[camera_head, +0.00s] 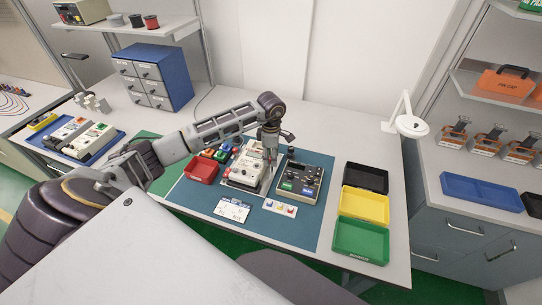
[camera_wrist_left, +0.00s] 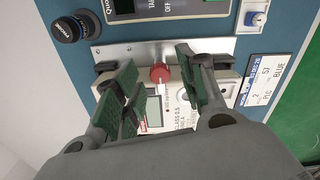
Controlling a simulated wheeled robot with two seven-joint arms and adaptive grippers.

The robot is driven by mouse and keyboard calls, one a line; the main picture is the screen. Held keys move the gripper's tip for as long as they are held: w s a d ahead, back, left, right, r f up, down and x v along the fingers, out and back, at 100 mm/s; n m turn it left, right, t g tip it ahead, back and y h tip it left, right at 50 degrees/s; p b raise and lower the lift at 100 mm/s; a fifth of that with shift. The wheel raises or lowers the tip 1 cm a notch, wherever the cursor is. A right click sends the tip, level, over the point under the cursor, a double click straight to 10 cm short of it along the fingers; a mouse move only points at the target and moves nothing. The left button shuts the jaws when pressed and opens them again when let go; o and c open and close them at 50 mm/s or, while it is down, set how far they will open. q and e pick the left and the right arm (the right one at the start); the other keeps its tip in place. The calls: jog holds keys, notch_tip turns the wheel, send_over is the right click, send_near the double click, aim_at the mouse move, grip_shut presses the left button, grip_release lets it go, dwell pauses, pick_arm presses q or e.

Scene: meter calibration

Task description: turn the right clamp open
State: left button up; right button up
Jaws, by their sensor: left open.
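A light-coloured meter (camera_head: 243,172) sits in a fixture on the blue mat, beside a dark calibrator box (camera_head: 297,184). My left gripper (camera_head: 270,158) points down over the meter's right side. In the left wrist view my left gripper (camera_wrist_left: 160,95) is open, with green-padded fingers apart. A red knob on a white stem (camera_wrist_left: 160,73), which looks like the right clamp's handle, shows between the fingers at the fixture's edge. I cannot tell whether the fingers touch it. A black block (camera_wrist_left: 222,60) sits near the right finger. Fingers hide part of the meter. My right gripper is not visible.
A red tray (camera_head: 202,170) lies left of the meter. Black, yellow and green trays (camera_head: 360,241) stand right of the mat. Cards (camera_head: 233,210) lie at the mat's front. A white lamp (camera_head: 410,124) and blue drawers (camera_head: 152,77) stand farther back. The table's back middle is clear.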

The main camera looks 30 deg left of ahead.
pick_arm(q)
jog(key=shift+f, duration=0.2)
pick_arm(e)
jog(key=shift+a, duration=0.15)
pick_arm(q)
grip_shut()
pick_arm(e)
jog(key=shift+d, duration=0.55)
